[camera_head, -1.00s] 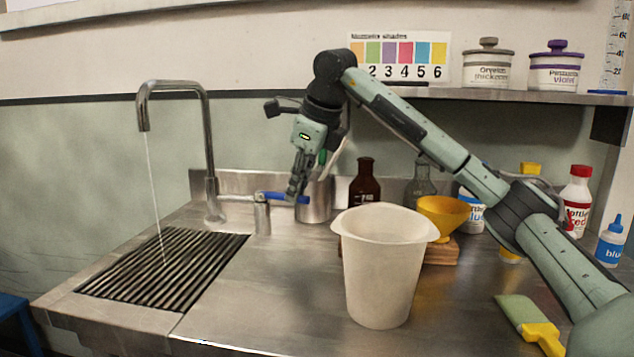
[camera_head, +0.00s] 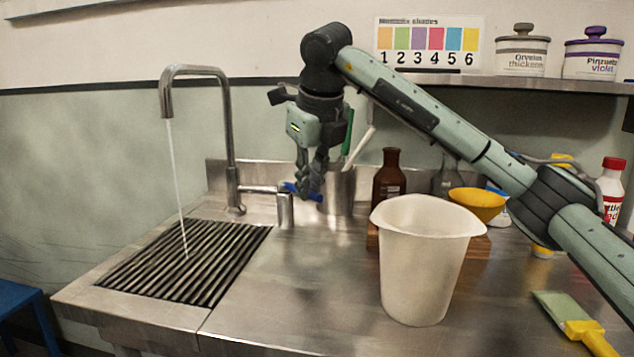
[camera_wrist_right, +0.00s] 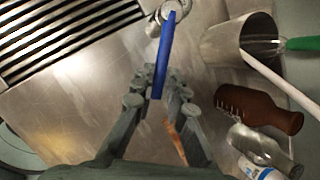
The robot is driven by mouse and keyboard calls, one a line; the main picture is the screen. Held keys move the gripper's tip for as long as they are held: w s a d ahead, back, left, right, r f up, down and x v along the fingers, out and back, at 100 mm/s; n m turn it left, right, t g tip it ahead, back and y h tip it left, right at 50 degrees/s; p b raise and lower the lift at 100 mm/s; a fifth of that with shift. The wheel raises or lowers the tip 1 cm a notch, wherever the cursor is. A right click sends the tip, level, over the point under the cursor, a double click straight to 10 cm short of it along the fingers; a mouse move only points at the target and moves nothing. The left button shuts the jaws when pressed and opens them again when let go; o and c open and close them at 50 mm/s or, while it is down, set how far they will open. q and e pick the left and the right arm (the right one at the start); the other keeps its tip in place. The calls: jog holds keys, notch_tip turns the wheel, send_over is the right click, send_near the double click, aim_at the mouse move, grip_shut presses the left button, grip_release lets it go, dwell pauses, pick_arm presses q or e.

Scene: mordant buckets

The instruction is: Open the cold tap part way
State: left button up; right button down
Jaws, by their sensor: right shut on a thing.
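The cold tap has a steel spout (camera_head: 222,120) arching over the grate. Its blue lever (camera_head: 289,187) sits on a short steel post (camera_head: 285,212) right of the spout. Water (camera_head: 178,185) runs from the spout. My right gripper (camera_head: 308,192) is shut on the blue lever, hiding its middle in the head view. In the right wrist view the lever (camera_wrist_right: 165,50) runs from its post down to my right gripper (camera_wrist_right: 163,80). My left gripper is out of view.
A black slatted drain grate (camera_head: 185,262) lies under the water. A white bucket (camera_head: 422,265) stands to the right. Behind are a steel pot (camera_head: 337,192) with utensils and a brown bottle (camera_head: 389,178). A yellow-handled brush (camera_head: 583,335) lies at the front right.

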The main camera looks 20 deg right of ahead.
jog(key=shift+a, duration=0.15)
dwell(0.3)
jog(key=c, duration=1.5)
grip_release()
jog(key=shift+c, duration=0.2)
jog(key=v, duration=1.2)
